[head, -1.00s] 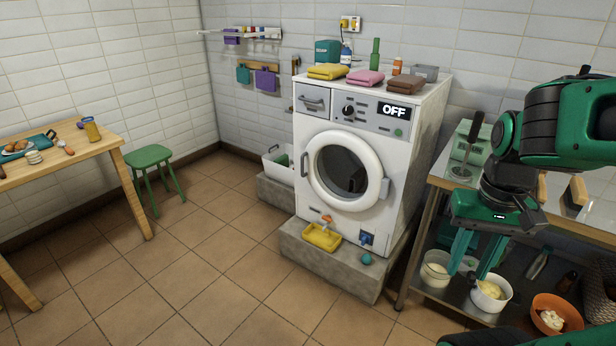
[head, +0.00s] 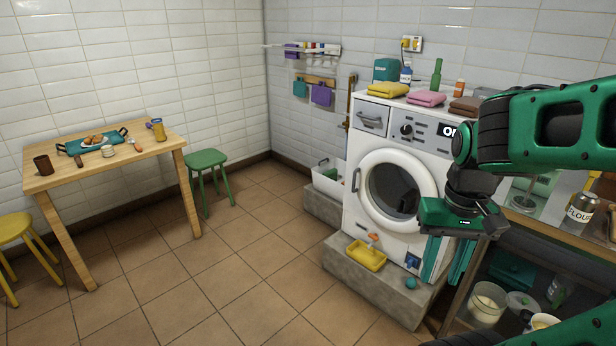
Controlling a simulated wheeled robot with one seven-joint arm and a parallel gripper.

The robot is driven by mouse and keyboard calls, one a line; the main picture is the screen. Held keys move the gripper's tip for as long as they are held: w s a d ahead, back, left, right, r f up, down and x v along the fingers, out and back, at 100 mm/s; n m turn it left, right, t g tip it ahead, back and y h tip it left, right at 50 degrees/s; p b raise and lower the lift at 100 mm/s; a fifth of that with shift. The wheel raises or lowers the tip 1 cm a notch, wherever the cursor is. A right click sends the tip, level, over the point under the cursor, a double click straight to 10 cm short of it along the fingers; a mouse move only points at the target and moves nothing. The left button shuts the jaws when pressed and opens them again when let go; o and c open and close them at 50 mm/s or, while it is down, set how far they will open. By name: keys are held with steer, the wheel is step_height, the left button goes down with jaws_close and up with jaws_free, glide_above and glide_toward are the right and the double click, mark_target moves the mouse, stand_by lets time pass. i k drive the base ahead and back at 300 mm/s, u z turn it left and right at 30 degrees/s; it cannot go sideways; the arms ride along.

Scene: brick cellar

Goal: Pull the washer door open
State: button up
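The white washer (head: 366,143) stands on a grey concrete block against the back wall. Its round door (head: 370,205) has a white ring and dark glass and looks shut. A dark vertical door handle (head: 355,180) is on the door's left edge. My gripper (head: 447,278) points down, with its two green fingers apart and nothing seen between them. In the picture it is right of the door and overlaps the washer's right front. My arm hides the washer's right side and part of its display.
A yellow tray (head: 366,256) and a teal ball (head: 410,283) lie on the concrete block (head: 372,288) below the door. A wooden table (head: 150,143) and green stool (head: 207,160) are at left. The tiled floor between is clear.

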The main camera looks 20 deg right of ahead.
mark_target(425, 181)
steer(key=u, duration=0.1)
steer(key=i, duration=1.45)
steer(key=z, duration=0.65)
